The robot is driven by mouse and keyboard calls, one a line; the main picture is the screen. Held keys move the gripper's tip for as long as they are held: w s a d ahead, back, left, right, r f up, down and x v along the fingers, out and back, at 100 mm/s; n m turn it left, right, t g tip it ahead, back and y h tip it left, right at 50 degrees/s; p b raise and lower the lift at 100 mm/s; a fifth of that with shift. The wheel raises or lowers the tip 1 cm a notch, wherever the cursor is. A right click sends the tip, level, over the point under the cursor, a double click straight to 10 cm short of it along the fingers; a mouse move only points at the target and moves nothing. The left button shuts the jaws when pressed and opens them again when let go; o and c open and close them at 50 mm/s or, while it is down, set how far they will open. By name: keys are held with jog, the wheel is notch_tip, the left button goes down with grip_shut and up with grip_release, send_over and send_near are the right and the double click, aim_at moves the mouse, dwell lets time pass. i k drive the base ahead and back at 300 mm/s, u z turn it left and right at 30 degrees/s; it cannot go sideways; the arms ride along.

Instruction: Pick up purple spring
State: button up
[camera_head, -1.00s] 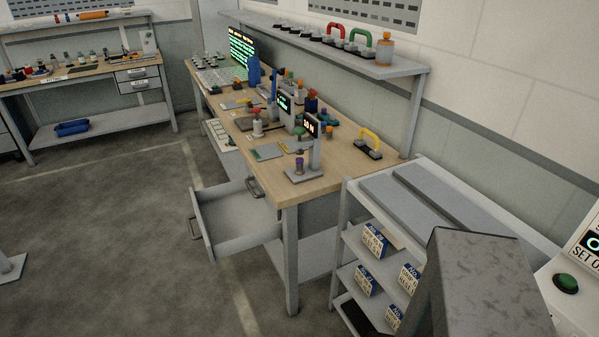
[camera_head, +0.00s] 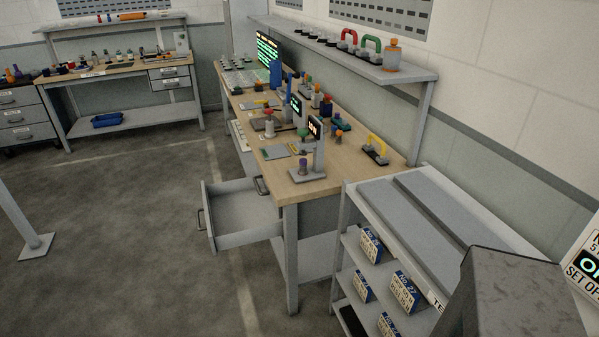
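A small purple piece (camera_head: 303,167), which looks like the purple spring, stands upright on a grey stand (camera_head: 308,174) near the front end of the wooden workbench (camera_head: 330,177). It is too small to make out coils. A small lit display on a post rises just right of it. My gripper is not in view.
An open drawer (camera_head: 232,237) juts left from the bench. A grey rack (camera_head: 388,194) with labelled boxes stands at the bench's near right. An upper shelf (camera_head: 340,60) holds handled tools and an orange bottle. Open floor (camera_head: 120,260) lies to the left.

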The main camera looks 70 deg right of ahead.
aim_at(302, 162)
jog(key=z, duration=0.15)
jog(key=i, duration=0.9)
jog(key=u, duration=0.05)
